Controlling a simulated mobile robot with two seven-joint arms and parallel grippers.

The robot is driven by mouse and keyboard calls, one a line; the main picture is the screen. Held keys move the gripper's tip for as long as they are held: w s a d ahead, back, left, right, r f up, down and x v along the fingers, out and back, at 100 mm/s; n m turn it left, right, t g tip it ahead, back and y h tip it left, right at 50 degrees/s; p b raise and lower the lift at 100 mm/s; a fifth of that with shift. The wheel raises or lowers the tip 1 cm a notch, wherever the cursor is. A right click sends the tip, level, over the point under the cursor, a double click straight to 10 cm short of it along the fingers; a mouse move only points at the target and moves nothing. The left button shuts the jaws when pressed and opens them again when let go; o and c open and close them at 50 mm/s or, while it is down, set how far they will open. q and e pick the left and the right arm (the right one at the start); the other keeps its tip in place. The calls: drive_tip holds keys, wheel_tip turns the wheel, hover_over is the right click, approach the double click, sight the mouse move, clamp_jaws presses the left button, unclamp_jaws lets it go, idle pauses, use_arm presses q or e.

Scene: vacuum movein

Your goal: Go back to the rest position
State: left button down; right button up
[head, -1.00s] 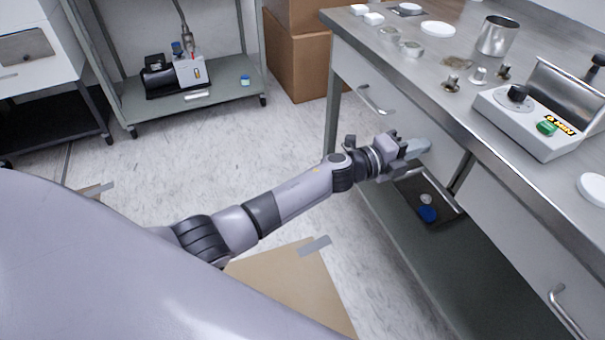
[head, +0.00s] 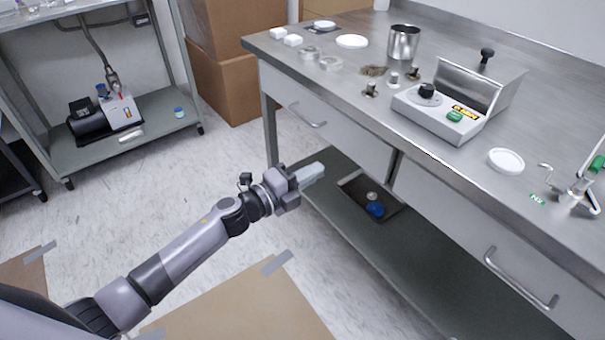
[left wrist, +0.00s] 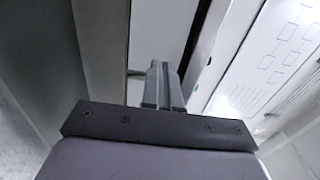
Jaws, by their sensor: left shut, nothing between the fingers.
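My left gripper (head: 312,174) reaches in from the lower left in the head view. It is in front of the workbench's drawer fronts, below the bench top. Its fingers (left wrist: 163,86) are together and empty in the left wrist view. My right gripper is not in view.
The steel workbench (head: 345,88) carries a timer box (head: 437,113), a metal beaker (head: 404,42) and small dishes. A tray (head: 352,184) with a blue item sits on its lower shelf. A pump cart (head: 160,140) and cardboard boxes (head: 222,82) stand behind.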

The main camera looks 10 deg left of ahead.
use_arm(q)
drive_tip(key=s+a+f+n+g+y+p, duration=0.1)
drive_tip(key=s+a+n+y+p, duration=0.2)
drive_tip(key=s+n, duration=0.5)
drive_tip(key=s+a+f+n+g+y+p, duration=0.1)
drive_tip(key=s+a+f+n+y+p, duration=0.1)
drive_tip(key=s+n, duration=0.6)
drive_tip(key=s+a+f+n+g+y+p, duration=0.1)
drive_tip(key=s+a+n+y+p, duration=0.3)
drive_tip(key=s, duration=0.7)
drive_tip(key=a+n+p, duration=0.1)
drive_tip(key=n+p, duration=0.1)
drive_tip(key=n, duration=0.1)
drive_tip(key=shift+s+a+f+n+y, duration=0.2)
drive_tip(key=shift+s+a+n+y, duration=0.1)
drive_tip(key=shift+s+a+n, duration=0.1)
